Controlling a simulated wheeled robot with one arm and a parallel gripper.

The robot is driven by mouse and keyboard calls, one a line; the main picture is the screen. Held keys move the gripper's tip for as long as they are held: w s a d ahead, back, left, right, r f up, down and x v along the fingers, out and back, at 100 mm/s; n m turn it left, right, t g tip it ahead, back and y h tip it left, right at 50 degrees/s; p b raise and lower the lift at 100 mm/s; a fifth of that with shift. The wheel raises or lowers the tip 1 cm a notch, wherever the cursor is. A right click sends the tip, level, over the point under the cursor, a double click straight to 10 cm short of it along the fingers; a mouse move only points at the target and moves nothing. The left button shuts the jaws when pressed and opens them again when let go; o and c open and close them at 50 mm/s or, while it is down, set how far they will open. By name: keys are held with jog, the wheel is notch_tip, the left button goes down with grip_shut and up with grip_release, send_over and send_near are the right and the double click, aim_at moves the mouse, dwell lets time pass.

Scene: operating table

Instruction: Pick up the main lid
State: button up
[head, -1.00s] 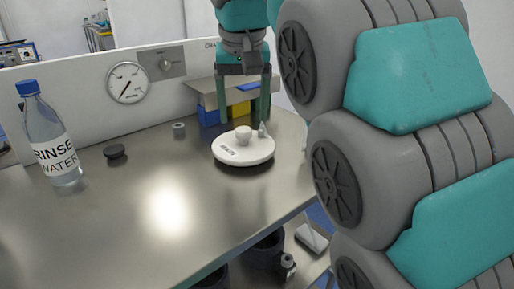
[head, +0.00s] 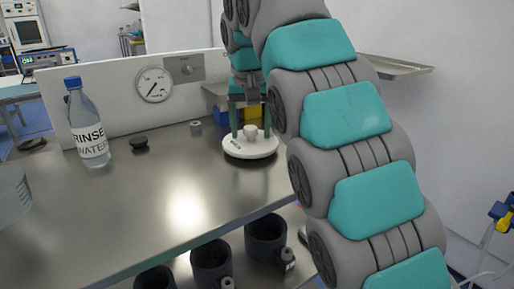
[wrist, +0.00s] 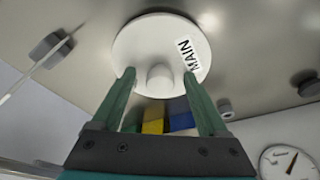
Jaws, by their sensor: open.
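The main lid (head: 250,149) is a round white disc with a central knob, lying flat on the metal table. In the wrist view the lid (wrist: 140,45) shows a "MAIN" label, and its knob (wrist: 160,77) is between my two green fingers. My gripper (wrist: 160,75) is open, with a finger on each side of the knob and gaps on both sides. In the head view my gripper (head: 251,132) reaches down over the lid from above. I cannot tell whether the fingertips touch the lid's top.
A rinse water bottle (head: 88,125), a dark round cap (head: 139,143) and a small grey part (head: 196,128) stand left on the table (head: 170,200). Blue and yellow bins (wrist: 155,121) are near the lid. A panel with a gauge (head: 154,85) stands behind. The table's middle is clear.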

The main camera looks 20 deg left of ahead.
grip_shut()
dwell(0.7)
